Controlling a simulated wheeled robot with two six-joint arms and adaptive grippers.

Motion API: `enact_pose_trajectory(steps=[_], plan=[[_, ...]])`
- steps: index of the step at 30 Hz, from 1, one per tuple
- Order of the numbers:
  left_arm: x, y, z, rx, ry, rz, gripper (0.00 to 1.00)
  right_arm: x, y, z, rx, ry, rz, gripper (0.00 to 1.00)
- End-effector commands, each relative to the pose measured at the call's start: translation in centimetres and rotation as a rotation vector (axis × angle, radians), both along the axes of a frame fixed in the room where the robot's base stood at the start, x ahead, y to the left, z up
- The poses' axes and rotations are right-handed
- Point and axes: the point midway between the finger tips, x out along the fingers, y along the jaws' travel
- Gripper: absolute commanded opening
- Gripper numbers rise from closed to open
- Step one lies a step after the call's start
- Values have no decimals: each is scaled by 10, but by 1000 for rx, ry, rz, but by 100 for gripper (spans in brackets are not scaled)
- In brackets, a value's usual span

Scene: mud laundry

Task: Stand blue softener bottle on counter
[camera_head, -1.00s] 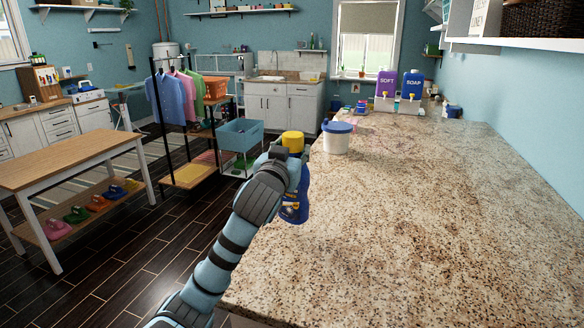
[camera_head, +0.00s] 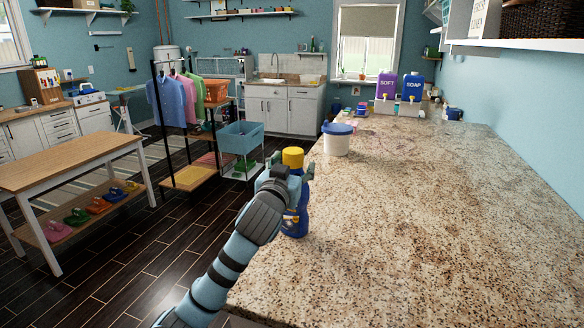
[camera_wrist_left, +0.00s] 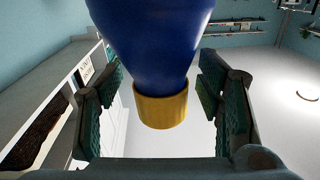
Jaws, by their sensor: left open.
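The blue softener bottle (camera_head: 295,222) with a yellow cap (camera_head: 293,157) stands upright on the granite counter (camera_head: 400,230), near its left edge. My left gripper (camera_head: 290,175) is at the bottle's upper part, and its arm hides some of the bottle. In the left wrist view the blue bottle (camera_wrist_left: 155,50) and its yellow cap (camera_wrist_left: 161,106) appear upside down between the green-padded fingers. The fingers are spread, with a visible gap on both sides of the cap. My right gripper is in neither view.
A white tub with a blue lid (camera_head: 337,141) stands on the counter behind the bottle. Purple (camera_head: 386,86) and blue (camera_head: 412,87) dispensers stand at the far end. The counter right of the bottle is clear. A shelf (camera_head: 530,48) hangs at upper right.

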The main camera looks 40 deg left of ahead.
Motion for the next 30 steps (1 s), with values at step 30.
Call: enact_pose_trajectory(steps=[30], plan=[[-110,-48,3,-1,0,1,60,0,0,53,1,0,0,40]])
